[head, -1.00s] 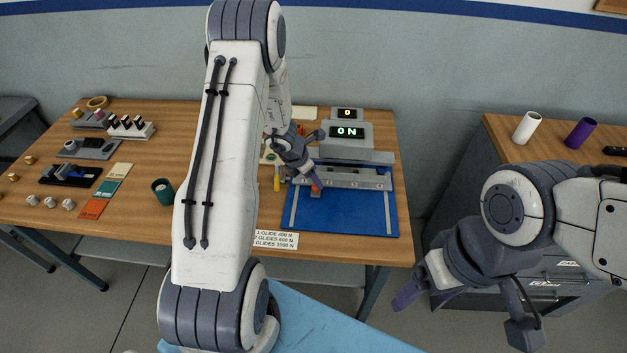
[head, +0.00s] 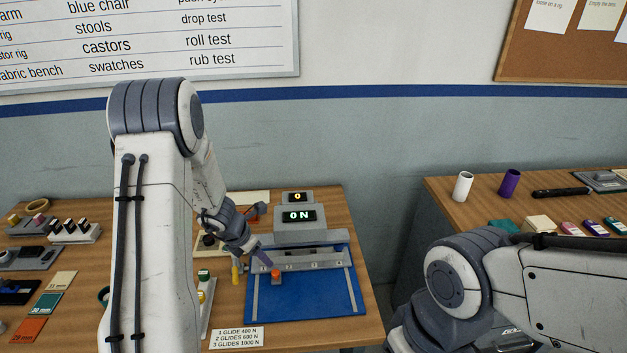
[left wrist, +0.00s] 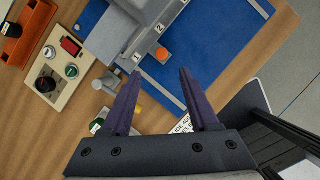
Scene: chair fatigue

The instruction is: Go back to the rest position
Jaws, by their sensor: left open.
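My left gripper (head: 257,248) is open above the grey fixture on the blue mat. In the left wrist view its two purple fingers (left wrist: 161,72) stand apart with nothing between them. A small orange knob (head: 276,273) sits at the fixture's front edge, just beyond the fingertips, and also shows in the left wrist view (left wrist: 163,54) near the label 2. The head view shows my left arm upright at the left, hiding part of the bench. My right arm comes in at the lower right, and its gripper is cut off below the picture.
The wooden bench (head: 345,215) carries the blue mat (head: 310,303), a display (head: 298,216) reading 0 N and a load card (head: 236,338). Small parts and colour swatches (head: 43,303) lie at the left. A second bench (head: 440,192) at the right holds white and purple cylinders (head: 509,183).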

